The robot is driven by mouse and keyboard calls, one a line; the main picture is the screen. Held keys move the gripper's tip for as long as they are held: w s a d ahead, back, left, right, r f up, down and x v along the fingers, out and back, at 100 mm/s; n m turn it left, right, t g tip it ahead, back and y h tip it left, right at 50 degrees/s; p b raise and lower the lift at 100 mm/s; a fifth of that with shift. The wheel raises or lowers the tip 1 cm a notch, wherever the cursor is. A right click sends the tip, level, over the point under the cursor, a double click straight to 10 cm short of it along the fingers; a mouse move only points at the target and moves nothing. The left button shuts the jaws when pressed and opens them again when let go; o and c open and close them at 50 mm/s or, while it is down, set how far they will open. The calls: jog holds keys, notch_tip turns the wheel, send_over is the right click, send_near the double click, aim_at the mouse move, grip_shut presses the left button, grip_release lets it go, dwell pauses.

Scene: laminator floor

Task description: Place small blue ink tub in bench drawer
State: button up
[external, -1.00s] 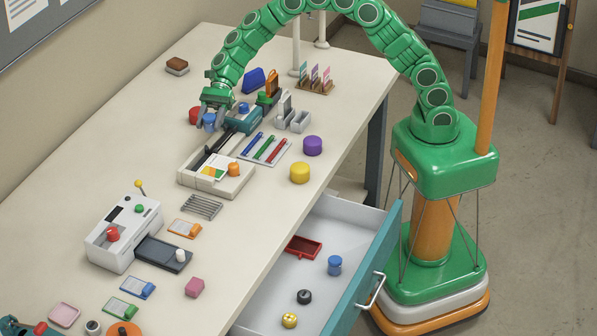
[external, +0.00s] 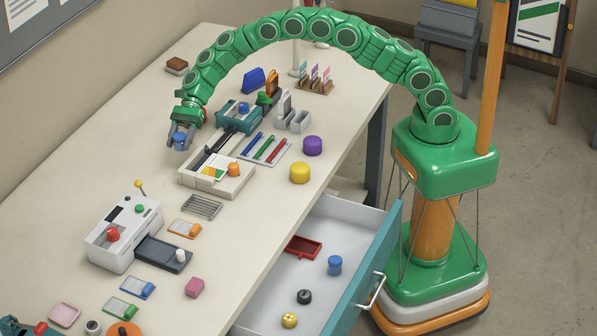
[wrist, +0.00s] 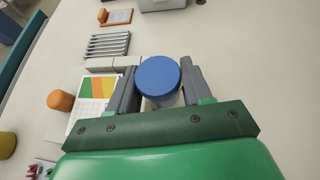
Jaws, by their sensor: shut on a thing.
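My gripper (external: 181,139) is shut on a small blue ink tub (external: 180,141), over the far-left part of the bench. In the wrist view the tub's round blue lid (wrist: 158,75) sits between the two grey fingers (wrist: 160,90). The bench drawer (external: 341,213) is pulled open at the bench's front side, well to the right of my gripper. Inside it are another blue tub (external: 335,265), a red tray (external: 303,248), a black round piece (external: 304,297) and a yellow piece (external: 289,320).
A cream tray machine (external: 240,187) stands near the gripper. A white laminator (external: 124,235), a pen tray (external: 265,150), and yellow (external: 300,173) and purple (external: 312,146) tubs stand on the bench. The drawer has bare floor between its pieces.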

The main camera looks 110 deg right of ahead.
send_over(173, 168)
jog(key=shift+f, duration=3.5)
jog(key=shift+f, duration=0.1)
jog(key=o, duration=1.1)
jog(key=shift+c, duration=0.2)
